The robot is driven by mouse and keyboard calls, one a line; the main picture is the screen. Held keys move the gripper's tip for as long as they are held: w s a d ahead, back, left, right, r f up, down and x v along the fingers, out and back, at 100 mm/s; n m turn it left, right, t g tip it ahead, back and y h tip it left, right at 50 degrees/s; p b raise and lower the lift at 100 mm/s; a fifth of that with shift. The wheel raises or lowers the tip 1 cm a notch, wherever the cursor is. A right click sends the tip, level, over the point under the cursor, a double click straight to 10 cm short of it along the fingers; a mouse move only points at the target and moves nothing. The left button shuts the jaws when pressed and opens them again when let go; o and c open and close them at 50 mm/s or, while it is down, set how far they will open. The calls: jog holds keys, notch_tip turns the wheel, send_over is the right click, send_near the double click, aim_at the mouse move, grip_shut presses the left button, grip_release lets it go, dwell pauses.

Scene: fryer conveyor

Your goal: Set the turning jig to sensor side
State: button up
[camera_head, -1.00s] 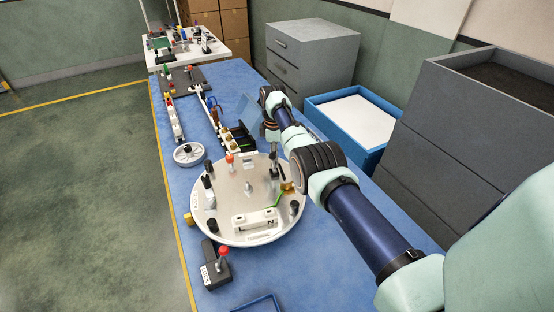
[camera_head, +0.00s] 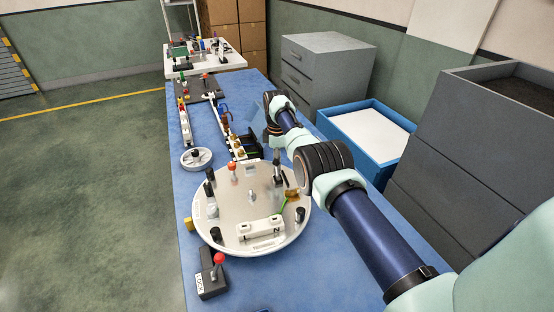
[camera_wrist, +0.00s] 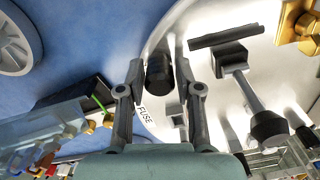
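The turning jig (camera_head: 225,225) is a round pale disc lying flat on the blue table, with posts, a white block (camera_head: 260,229) and black-topped pegs on it. A label at its near edge is too small to read surely. In the wrist view the disc (camera_wrist: 205,25) shows a FUSE label at its rim. My gripper (camera_wrist: 158,62) is open there, its two fingers on either side of a black cylindrical peg top (camera_wrist: 159,75), with small gaps visible. In the head view my arm reaches over the disc's far right side, partly hiding the gripper.
A red-knobbed lever box (camera_head: 212,279) labelled LOCK stands at the disc's near left. A grey handwheel (camera_head: 196,158) lies at the far left. Narrow rails with fittings run behind the disc. A blue tray (camera_head: 368,135) and grey drawers (camera_head: 325,70) are to the right.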

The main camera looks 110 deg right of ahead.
jog(key=shift+o, duration=1)
notch_tip(320, 180, up, 12)
